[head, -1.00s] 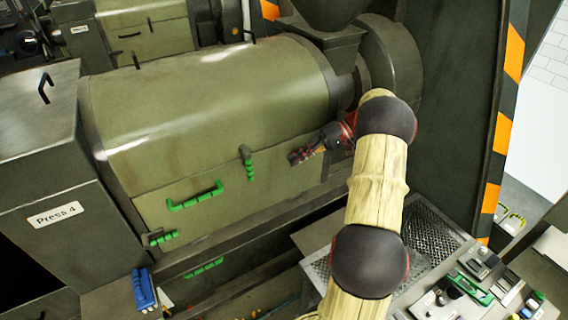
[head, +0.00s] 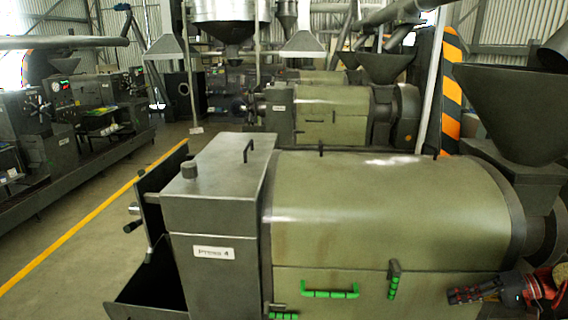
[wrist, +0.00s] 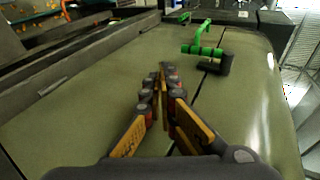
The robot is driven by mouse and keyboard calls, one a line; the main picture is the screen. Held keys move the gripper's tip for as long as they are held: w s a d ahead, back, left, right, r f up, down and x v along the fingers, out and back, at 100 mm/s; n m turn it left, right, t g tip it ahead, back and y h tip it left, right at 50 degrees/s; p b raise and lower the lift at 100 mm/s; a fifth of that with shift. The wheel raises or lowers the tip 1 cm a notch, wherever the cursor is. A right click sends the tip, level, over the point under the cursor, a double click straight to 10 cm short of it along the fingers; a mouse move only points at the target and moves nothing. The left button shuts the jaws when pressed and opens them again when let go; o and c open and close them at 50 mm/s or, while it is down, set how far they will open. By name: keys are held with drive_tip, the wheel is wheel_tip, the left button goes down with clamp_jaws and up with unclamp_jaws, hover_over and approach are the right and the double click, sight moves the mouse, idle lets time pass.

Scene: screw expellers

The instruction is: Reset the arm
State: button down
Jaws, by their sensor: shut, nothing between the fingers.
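My gripper (head: 474,294) is at the lower right of the head view, in front of the green press housing. It is shut and empty. In the wrist view my gripper (wrist: 162,72) has its fingertips together, pointing along the green panel. The press (head: 390,205), labelled Press 4, fills the front of the head view. Its green door handle (head: 330,291) and green-gripped latch (head: 393,280) lie left of my gripper; the latch also shows ahead in the wrist view (wrist: 205,50). My gripper looks apart from both. Most of my arm is out of the head view.
A grey box (head: 222,190) with the label joins the press on the left. A dark hopper (head: 525,110) stands above its right end. Another press (head: 335,115) is behind. Machines line the left side. The floor by the yellow line (head: 75,232) is clear.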

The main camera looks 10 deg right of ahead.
drive_tip(key=s+a+f+m+g+h, duration=0.35)
drive_tip(key=s+f+m, duration=0.2)
drive_tip(key=f, duration=0.25)
drive_tip(key=s+a+r+n+t+h+b, duration=0.1)
drive_tip(key=s+a+r+n+h+b, duration=0.1)
drive_tip(key=a, duration=0.9)
drive_tip(key=s+a+r+n+t+h+b, duration=0.1)
drive_tip(key=s+a+b, duration=0.5)
drive_tip(key=a, duration=0.6)
drive_tip(key=s+a+r+n+t+h+b, duration=0.1)
drive_tip(key=s+a+r+n+h+b, duration=0.3)
drive_tip(key=a+n, duration=0.3)
drive_tip(key=a, duration=0.4)
drive_tip(key=shift+s+a+t+h+b, duration=0.2)
drive_tip(key=shift+s+t+h+b, duration=0.1)
drive_tip(key=shift+s+t+h, duration=0.1)
drive_tip(key=shift+d, duration=0.15)
